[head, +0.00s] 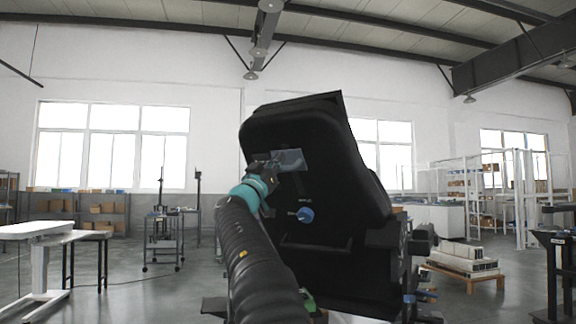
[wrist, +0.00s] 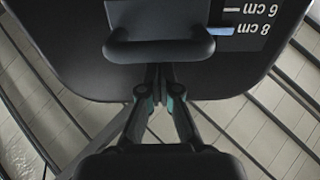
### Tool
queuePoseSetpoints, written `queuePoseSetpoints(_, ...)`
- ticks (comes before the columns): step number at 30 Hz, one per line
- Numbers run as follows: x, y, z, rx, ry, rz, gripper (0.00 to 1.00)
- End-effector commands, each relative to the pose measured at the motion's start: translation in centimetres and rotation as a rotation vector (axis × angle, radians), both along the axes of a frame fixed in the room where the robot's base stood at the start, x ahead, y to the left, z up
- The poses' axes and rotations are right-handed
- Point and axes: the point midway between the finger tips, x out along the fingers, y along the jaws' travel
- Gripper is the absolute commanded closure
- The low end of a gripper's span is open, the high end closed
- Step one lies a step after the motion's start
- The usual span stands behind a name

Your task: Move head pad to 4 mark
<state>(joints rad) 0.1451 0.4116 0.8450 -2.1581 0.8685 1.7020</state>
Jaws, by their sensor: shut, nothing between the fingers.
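A large black padded backrest (head: 312,135) stands tilted at the centre of the head view. My gripper (head: 276,167) is at its face, beside a small grey plate (head: 290,160). In the wrist view a black rounded bar (wrist: 158,50), which looks like a handle, stands out from the black panel (wrist: 70,40). My gripper (wrist: 158,74) is shut and empty, its tips just below the bar; I cannot tell if they touch it. An upside-down scale shows 6 cm (wrist: 259,9) and 8 cm (wrist: 266,28). A blue marker (wrist: 220,31) lines up with 8 cm. No 4 mark shows.
A blue knob (head: 305,214) sticks out of the backrest below my gripper. A white table (head: 38,231) stands at the left, a cart (head: 163,242) behind. A pallet with boxes (head: 464,262) is at the right. The floor at left is partly clear.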

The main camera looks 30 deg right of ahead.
Motion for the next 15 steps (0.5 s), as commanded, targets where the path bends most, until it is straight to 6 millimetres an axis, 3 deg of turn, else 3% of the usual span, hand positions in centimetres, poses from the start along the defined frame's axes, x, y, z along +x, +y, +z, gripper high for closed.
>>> queuePoseSetpoints(15,0.19,-0.36,-0.57,0.0,0.0,0.0,1.0)
